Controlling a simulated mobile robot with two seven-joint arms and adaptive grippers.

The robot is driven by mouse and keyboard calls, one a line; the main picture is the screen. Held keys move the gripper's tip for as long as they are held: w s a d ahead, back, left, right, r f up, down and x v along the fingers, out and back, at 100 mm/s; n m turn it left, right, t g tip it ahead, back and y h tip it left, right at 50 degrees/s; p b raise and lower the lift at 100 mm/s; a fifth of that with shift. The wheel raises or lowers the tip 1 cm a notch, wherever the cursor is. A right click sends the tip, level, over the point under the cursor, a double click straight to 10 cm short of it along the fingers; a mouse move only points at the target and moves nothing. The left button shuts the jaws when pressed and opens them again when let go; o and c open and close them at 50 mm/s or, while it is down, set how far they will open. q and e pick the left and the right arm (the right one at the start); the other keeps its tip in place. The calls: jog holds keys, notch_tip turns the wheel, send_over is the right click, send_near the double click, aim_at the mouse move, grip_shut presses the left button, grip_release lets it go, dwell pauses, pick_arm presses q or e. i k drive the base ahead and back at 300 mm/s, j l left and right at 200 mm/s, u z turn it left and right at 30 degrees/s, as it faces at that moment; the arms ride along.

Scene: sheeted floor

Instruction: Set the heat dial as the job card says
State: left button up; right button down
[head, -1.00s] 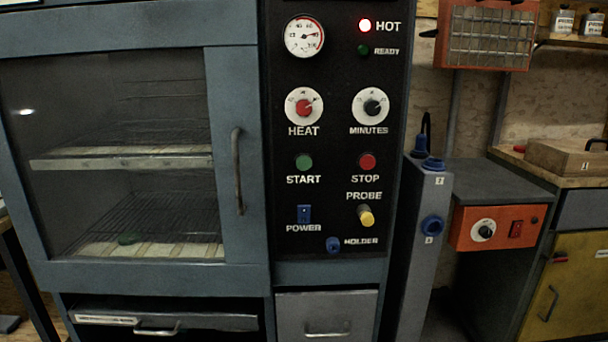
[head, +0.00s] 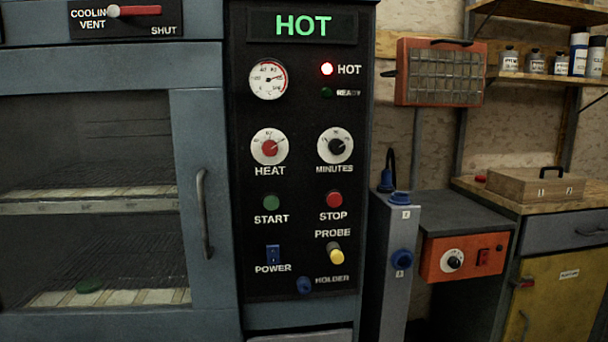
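The heat dial (head: 269,147) is a red knob on a white round scale on the black control panel (head: 303,225), above the word HEAT. Its pointer appears turned to the upper right; the scale figures are too small to read. The minutes dial (head: 335,146), with a black knob, sits to its right. The display (head: 302,25) reads HOT in green. The gauge (head: 268,79) needle points right. No job card can be made out. Neither gripper is in view.
The oven door (head: 205,250) is shut, with a green object (head: 89,285) inside on the lower shelf. The cooling vent lever (head: 134,10) is at the top left. A grey post (head: 388,270) and an orange unit (head: 464,256) stand right of the panel.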

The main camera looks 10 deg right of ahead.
aim_at(270, 148)
jog(key=u, duration=1.35)
jog(key=z, duration=1.55)
jog(key=u, duration=0.15)
jog(key=i+l+u, duration=0.1)
jog(key=i, duration=0.3)
